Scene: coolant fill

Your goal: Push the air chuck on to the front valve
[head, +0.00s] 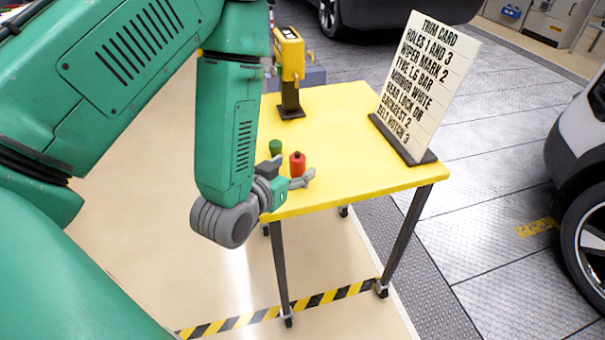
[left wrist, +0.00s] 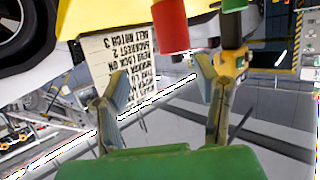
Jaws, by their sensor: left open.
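My left gripper (head: 291,174) is open at the near left edge of the yellow table. Its two spread fingers (left wrist: 161,72) show empty in the left wrist view. My right gripper is out of view.
A small green cylinder (head: 275,146) stands behind the red one. A trim card (head: 423,85) stands on a dark base at the right of the yellow table (head: 345,125). The middle of the tabletop is clear. A striped floor line (head: 325,298) runs below.

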